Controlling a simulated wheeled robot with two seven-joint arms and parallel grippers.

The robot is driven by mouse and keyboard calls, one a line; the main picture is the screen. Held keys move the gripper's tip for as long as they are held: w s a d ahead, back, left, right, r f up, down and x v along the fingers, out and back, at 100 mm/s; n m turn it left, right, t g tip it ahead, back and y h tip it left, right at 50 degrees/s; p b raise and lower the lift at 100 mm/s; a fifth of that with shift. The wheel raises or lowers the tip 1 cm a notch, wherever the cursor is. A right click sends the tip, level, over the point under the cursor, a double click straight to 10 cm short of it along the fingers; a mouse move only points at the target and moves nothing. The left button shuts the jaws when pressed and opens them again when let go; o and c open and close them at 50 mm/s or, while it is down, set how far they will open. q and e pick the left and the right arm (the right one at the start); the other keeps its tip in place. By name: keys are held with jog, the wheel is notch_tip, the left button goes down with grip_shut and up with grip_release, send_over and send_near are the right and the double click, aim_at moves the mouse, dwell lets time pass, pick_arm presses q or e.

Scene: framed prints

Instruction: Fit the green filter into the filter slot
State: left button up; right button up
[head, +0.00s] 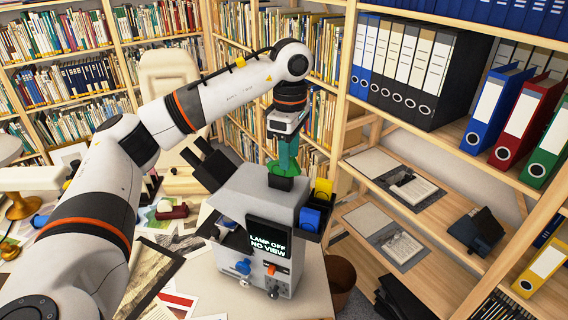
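My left gripper (287,140) comes down from above and is shut on the green filter (288,158). The filter is upright over the black opening on top of the grey device, which I take for the filter slot (280,183). Its lower end meets the slot in the picture, but I cannot tell how deep it sits. The grey device (258,192) stands on the table, with a screen (269,240) reading "LAMP OFF NO VIEW". A yellow filter (323,187) and a blue filter (310,219) sit in holders on its right side. My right gripper is not in view.
Black eyepieces (208,165) stick out at the device's left. Prints (150,275) and small items cover the table to the left. Shelves with binders (410,70) stand close on the right. A brown bin (340,280) is beside the table.

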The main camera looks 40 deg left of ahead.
pick_arm(q)
jog(key=shift+a+f, duration=0.1)
jog(key=shift+f, duration=1.1)
grip_shut()
